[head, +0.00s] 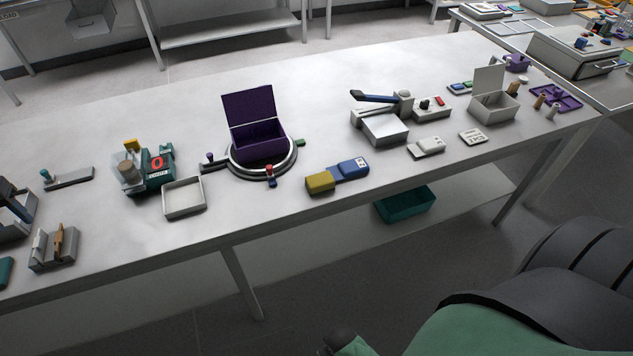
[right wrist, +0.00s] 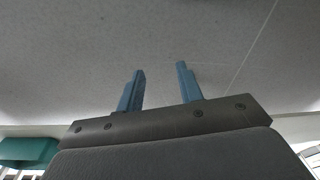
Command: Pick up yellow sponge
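A yellow sponge (head: 320,182) lies on the white table near its front edge, in the middle of the head view. A blue device (head: 353,168) with a pale label sits against its right side; I cannot tell if they are joined. My right gripper (right wrist: 160,72) shows in the right wrist view with its two blue fingers apart and nothing between them. Plain grey surface lies beyond the fingers, and the sponge is not in that view. My left gripper is in neither view.
A purple open box (head: 258,139) on a round stand is behind and left of the sponge. A white tray (head: 184,198) stands left. A grey lever press (head: 383,124) stands to the right behind. A teal bin (head: 405,204) is on the lower shelf. Table is clear just behind the sponge.

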